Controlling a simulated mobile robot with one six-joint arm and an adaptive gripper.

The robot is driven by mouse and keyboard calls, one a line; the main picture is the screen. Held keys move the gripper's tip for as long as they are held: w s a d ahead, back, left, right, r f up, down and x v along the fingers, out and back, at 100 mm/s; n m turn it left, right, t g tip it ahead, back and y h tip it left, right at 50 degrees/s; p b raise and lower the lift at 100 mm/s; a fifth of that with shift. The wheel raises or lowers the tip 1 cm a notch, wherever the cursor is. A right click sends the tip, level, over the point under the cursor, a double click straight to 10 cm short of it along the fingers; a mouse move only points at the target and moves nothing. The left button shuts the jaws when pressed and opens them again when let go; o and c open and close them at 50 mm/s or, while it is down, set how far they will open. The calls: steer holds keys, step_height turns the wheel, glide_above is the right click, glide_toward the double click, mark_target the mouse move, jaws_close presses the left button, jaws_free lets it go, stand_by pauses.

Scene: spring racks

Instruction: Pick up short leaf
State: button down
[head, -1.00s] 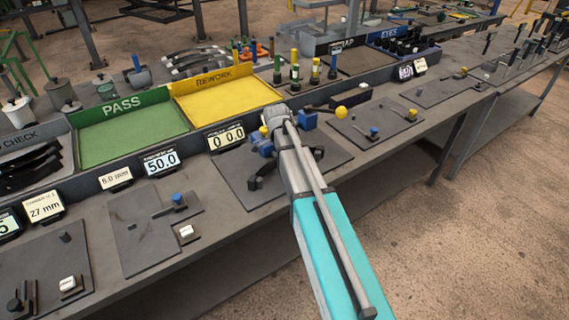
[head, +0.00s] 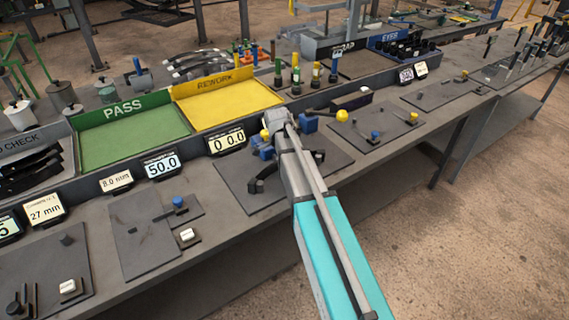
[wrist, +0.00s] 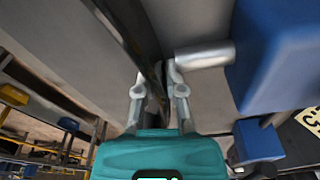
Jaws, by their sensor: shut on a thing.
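The short leaf (wrist: 127,38) appears to be the dark, narrow strip in the wrist view, running from the top edge down between the fingers. My gripper (wrist: 158,88) is shut on it, with a silver finger on each side. In the head view my arm hides the fingertips and most of what they hold. Dark pieces show on either side of my arm there, at left (head: 257,186) and right (head: 319,156); I cannot tell whether they belong to the leaf.
Blue blocks (wrist: 282,55) and a grey cylinder (wrist: 205,55) are close on the right in the wrist view. Behind the work plate stand a green PASS tray (head: 130,140) and a yellow REWORK tray (head: 225,103). A yellow ball (head: 342,115) is right of my arm.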

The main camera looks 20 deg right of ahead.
steer(key=shift+r, duration=0.2)
step_height(320, 180, up, 18)
steer(key=p, duration=1.7)
steer(key=shift+f+p, duration=0.25)
steer(key=shift+p, duration=0.15)
steer(key=shift+f, duration=0.1)
steer(key=shift+f+b, duration=1.5)
steer(key=shift+b, duration=0.15)
